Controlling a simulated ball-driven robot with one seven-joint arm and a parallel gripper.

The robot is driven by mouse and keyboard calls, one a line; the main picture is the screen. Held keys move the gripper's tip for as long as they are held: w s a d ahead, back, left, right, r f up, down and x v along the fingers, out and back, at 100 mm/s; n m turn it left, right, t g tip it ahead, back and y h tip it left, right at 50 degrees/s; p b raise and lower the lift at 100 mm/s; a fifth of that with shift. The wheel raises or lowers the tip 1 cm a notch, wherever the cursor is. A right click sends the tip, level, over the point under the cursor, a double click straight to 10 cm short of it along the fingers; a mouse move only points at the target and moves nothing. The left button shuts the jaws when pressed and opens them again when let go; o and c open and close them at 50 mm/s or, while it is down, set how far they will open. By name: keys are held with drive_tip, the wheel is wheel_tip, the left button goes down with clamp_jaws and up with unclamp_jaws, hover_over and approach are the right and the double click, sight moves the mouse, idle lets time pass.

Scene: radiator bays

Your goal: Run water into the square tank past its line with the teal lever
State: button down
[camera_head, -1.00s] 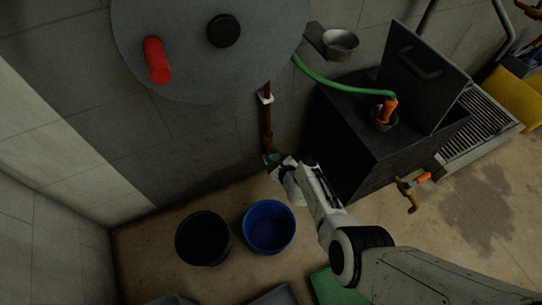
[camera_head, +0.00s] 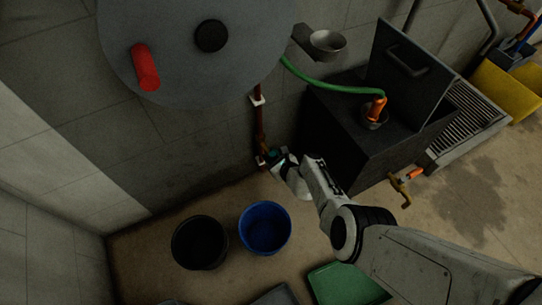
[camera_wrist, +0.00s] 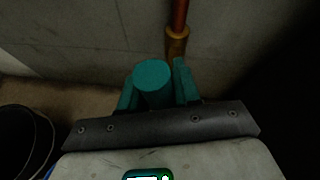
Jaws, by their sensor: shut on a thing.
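The teal lever (camera_wrist: 153,78) shows in the wrist view at the foot of a copper pipe. My gripper (camera_wrist: 158,92) is shut on it, with a finger on each side. In the head view my gripper (camera_head: 280,160) is at the pipe's lower end, and the lever is mostly hidden there. The square tank (camera_head: 345,135) is the dark box to the right of my gripper, with its lid (camera_head: 410,75) raised. A green hose (camera_head: 325,83) runs to an orange nozzle (camera_head: 376,107) at the tank's top. The water level and line are not visible.
A black bucket (camera_head: 200,243) and a blue bucket (camera_head: 265,228) stand on the floor left of my arm. A brass tap with an orange handle (camera_head: 413,174) sticks out at the tank's front. A large round grey vessel (camera_head: 190,60) with a red handle (camera_head: 145,67) hangs above.

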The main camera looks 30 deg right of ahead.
drive_tip(key=c, duration=0.9)
unclamp_jaws()
drive_tip(key=shift+s+r+p, duration=0.3)
drive_tip(key=shift+s+p, duration=0.1)
drive_tip(key=shift+p, duration=0.2)
drive_tip(key=shift+p+v, duration=3.7)
drive_tip(key=shift+v, duration=1.2)
drive_tip(key=shift+d+f, duration=0.1)
